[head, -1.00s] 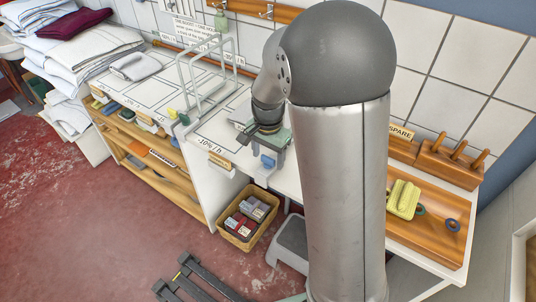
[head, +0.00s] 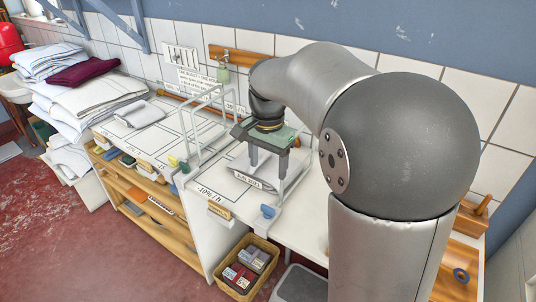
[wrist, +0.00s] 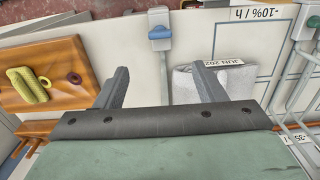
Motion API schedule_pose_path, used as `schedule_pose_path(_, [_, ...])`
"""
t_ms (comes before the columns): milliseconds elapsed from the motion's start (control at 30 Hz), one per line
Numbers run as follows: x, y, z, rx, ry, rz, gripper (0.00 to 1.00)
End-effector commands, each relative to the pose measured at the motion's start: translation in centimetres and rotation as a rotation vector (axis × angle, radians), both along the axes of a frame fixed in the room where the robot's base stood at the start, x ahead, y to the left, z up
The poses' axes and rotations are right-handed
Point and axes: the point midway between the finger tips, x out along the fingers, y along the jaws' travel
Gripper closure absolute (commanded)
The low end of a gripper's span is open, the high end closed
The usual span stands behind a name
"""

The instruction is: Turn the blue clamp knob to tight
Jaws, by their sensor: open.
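The blue clamp knob (head: 268,211) sits at the front edge of the white worktop, right of the "-10%/h" label. In the wrist view the blue knob (wrist: 159,32) sits on a pale grey clamp bar, upright in the picture, beyond my fingertips and roughly centred between them. My gripper (head: 268,162) is open and empty, its fingers pointing down above the worktop, behind the knob in the head view. In the wrist view my gripper (wrist: 160,70) shows both fingers spread, apart from the knob. I cannot read the knob's tightness.
A grey folded cloth (wrist: 228,82) with a date label lies beside the clamp bar. A pale wire frame (head: 205,125) stands to the left, with yellow and teal knobs (head: 179,165) near it. A wooden board (wrist: 45,75) holds a yellow cleat. A basket (head: 246,268) stands below.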

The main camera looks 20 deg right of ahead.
Motion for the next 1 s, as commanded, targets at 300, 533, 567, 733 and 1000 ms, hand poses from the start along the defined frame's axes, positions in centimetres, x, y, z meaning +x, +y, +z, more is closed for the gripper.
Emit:
schedule_pose_path(300, [0.0, 0.0, 2.6, 0.001, -0.001, -0.001, 0.36])
schedule_pose_path(533, [0.0, 0.0, 2.6, 0.0, 0.0, -0.001, 0.36])
schedule_pose_path(567, [0.0, 0.0, 2.6, 0.0, 0.0, 0.0, 0.36])
schedule_pose_path(733, [-3.2, -0.1, 1.5, 0.014, -0.004, 0.118, 0.36])
schedule_pose_path(1000, [-15.9, 0.6, -4.7, 0.013, -0.037, 0.632, 0.36])
